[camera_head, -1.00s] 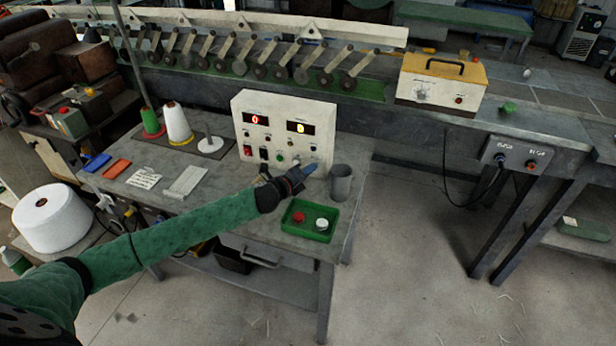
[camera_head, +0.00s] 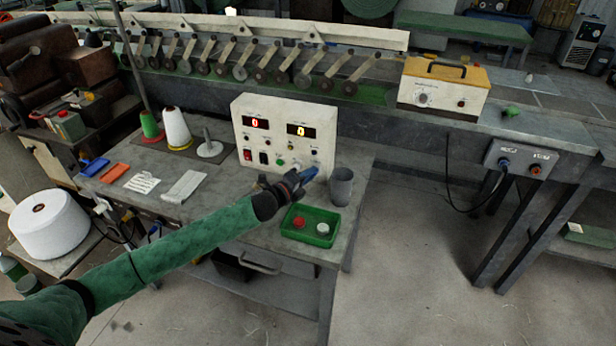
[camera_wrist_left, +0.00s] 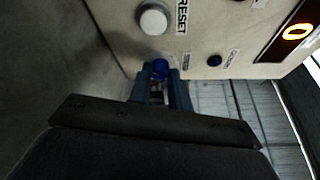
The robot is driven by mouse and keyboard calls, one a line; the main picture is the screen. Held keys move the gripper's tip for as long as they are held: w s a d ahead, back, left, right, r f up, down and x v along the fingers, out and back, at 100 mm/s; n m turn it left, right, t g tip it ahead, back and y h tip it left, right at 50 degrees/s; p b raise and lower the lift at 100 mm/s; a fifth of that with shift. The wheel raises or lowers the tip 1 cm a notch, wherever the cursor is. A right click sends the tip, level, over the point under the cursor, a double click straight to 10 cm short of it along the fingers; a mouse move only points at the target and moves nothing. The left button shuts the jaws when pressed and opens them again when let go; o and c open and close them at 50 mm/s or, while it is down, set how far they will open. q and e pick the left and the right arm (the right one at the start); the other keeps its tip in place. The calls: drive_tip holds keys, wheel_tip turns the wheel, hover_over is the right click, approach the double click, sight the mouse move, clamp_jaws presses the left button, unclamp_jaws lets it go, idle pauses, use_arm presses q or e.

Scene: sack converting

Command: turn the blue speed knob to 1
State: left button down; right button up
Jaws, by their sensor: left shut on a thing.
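The control box (camera_head: 285,135) stands on the grey table, with two lit displays that each read 0. In the left wrist view a blue knob (camera_wrist_left: 160,68) sits on the panel near its lower edge, below a white round button (camera_wrist_left: 153,19) by the word RESET. My left gripper (camera_head: 311,172) reaches the lower right of the panel from the front. Its blue fingers (camera_wrist_left: 161,82) are shut on the blue knob in the left wrist view. In the head view the gripper hides the knob. The knob's pointer and scale are not readable. My right gripper is not in view.
A grey cup (camera_head: 341,187) stands just right of my left gripper. A green tray (camera_head: 293,235) with a red and a white piece lies in front of it. Thread cones (camera_head: 177,127) stand left of the box.

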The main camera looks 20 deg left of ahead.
use_arm(q)
drive_tip(key=c, duration=1.3)
unclamp_jaws()
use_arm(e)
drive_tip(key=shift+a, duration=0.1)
use_arm(q)
drive_tip(key=shift+s+a+f, duration=0.1)
drive_tip(key=shift+s+a, duration=0.2)
drive_tip(key=shift+s, duration=0.2)
drive_tip(key=shift+s+a+b, duration=0.25)
drive_tip(key=shift+s+b, duration=0.15)
drive_tip(key=shift+s, duration=0.15)
drive_tip(key=b+v, duration=0.1)
drive_tip(key=v, duration=0.2)
drive_tip(key=shift+s+a, duration=0.1)
drive_tip(key=shift+s, duration=0.25)
drive_tip(key=shift+s+a, duration=0.25)
drive_tip(key=shift+s, duration=0.3)
drive_tip(key=shift+s+a+r, duration=0.15)
drive_tip(key=shift+s+r, duration=0.15)
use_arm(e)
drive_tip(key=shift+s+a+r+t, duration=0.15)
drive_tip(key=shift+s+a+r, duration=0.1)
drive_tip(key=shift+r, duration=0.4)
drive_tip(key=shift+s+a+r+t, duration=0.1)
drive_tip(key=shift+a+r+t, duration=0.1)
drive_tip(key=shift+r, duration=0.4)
